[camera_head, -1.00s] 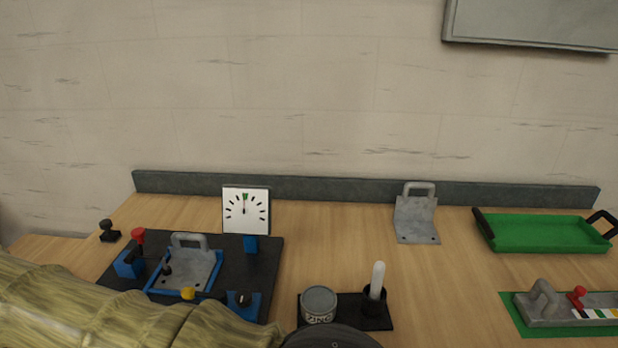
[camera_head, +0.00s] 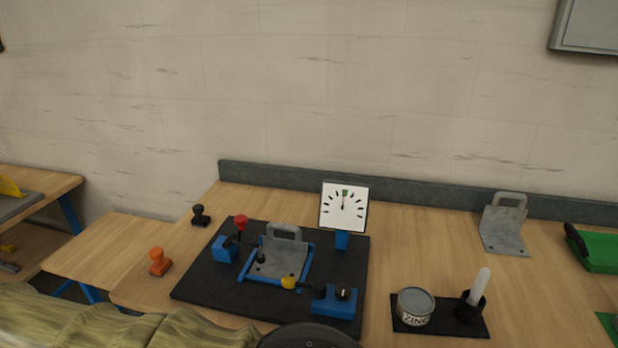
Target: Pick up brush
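A brush with a white handle (camera_head: 481,284) stands handle up in a small black cup (camera_head: 470,306); its lower end is hidden in the cup. The cup is on a black tray (camera_head: 449,331) at the lower right, beside a round grey tin marked ZINC (camera_head: 416,307). Part of my own arm crosses the lower left and a dark rounded part of me is at the bottom centre. My gripper's fingers do not show.
A black board with a blue-framed fixture, metal bracket (camera_head: 281,259) and dial (camera_head: 344,206) takes up the table's middle left. Orange (camera_head: 160,262) and black (camera_head: 201,215) stamp-like knobs stand at left. Another bracket (camera_head: 505,224) and green tray (camera_head: 598,252) are at right.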

